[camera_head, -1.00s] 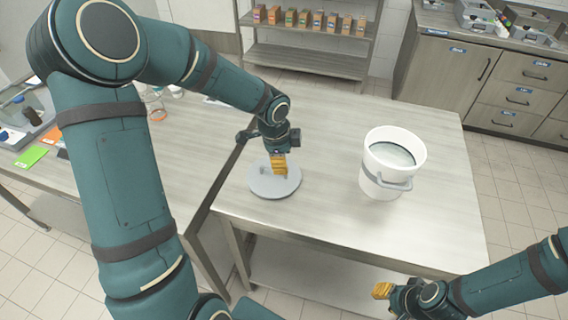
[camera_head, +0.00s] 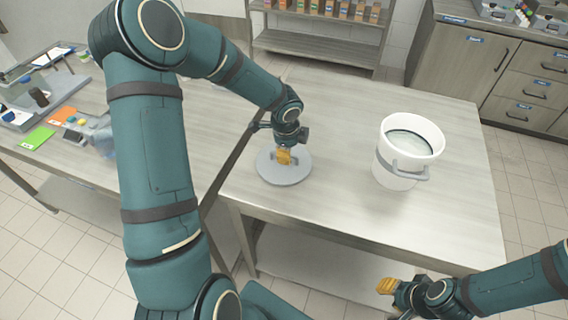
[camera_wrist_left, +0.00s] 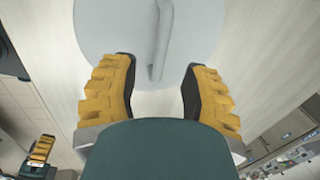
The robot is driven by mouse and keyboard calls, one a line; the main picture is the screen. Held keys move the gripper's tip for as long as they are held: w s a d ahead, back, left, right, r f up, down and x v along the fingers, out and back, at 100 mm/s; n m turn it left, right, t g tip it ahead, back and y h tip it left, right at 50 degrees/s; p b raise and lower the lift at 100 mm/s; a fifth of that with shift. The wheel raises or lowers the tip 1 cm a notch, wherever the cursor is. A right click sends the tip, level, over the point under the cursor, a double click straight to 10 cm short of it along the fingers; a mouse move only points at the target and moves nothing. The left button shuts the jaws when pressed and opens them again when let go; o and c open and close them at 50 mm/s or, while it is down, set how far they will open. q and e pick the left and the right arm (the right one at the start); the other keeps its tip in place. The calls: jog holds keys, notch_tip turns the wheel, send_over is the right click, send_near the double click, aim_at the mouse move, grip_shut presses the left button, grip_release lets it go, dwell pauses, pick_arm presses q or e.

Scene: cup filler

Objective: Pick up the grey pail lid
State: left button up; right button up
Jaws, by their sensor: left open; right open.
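The grey pail lid (camera_head: 284,177) is a flat round disc lying on the table. Its raised bar handle shows in the left wrist view (camera_wrist_left: 161,45), where the lid (camera_wrist_left: 110,30) fills the top middle. My left gripper (camera_head: 284,157) is over the lid, close to its handle. In the left wrist view its yellow fingers (camera_wrist_left: 158,80) are apart, with the handle's near end between and just ahead of them. My right gripper (camera_head: 385,286) is empty and open, low in front of the table. The white pail (camera_head: 400,172) stands upright and uncovered to the right of the lid.
The table (camera_head: 340,210) is clear around the lid and pail. A second table (camera_head: 60,165) at left holds cards and small items. A shelf with small boxes (camera_head: 330,10) and a drawer cabinet (camera_head: 520,80) stand behind.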

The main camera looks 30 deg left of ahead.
pick_arm(q)
jog(key=shift+w+f, duration=0.15)
jog(key=shift+f, duration=0.6)
jog(key=shift+w+f, duration=0.1)
jog(key=shift+f, duration=0.65)
grip_shut()
jog(key=shift+r, duration=0.1)
